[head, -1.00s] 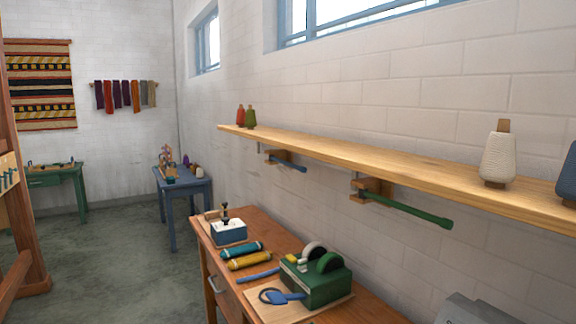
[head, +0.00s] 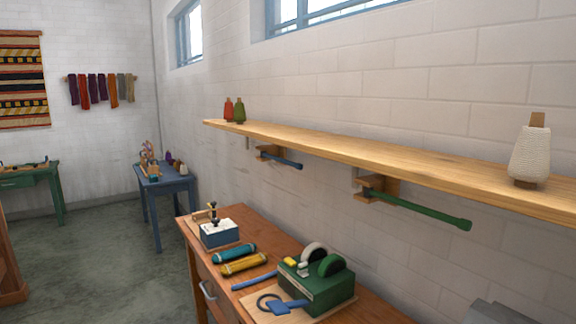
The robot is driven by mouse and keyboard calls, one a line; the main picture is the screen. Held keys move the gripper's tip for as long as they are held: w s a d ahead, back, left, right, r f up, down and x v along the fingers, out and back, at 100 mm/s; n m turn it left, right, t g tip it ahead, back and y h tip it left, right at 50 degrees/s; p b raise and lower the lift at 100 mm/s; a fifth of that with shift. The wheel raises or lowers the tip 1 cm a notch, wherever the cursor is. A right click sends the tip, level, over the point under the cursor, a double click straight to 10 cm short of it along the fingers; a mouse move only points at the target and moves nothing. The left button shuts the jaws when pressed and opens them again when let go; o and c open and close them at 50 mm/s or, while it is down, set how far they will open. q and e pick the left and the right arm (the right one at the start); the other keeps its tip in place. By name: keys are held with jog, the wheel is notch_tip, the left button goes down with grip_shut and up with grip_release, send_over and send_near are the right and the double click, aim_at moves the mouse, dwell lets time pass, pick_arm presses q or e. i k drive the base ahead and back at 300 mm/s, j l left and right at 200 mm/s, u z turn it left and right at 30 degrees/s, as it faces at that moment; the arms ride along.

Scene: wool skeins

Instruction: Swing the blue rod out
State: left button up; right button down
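The blue rod (head: 284,161) is on a wooden bracket (head: 266,151) under the wooden wall shelf (head: 340,152). It is short in the view and slants down to the right, apart from the bench below. A longer green rod (head: 420,210) is on a second wooden bracket (head: 378,187) nearer to me, also under the shelf. Neither of my grippers shows in the head view.
Below the rods stands a wooden bench (head: 196,254) with a green tape dispenser (head: 318,284), teal and yellow rolls, and a blue-and-white box (head: 219,233). Yarn cones (head: 530,152) stand on the shelf. Grey floor (head: 95,270) is open at the left.

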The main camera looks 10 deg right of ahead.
aim_at(298, 166)
jog(key=i+j+u, duration=0.2)
jog(key=i+j, duration=0.4)
jog(key=i, duration=0.15)
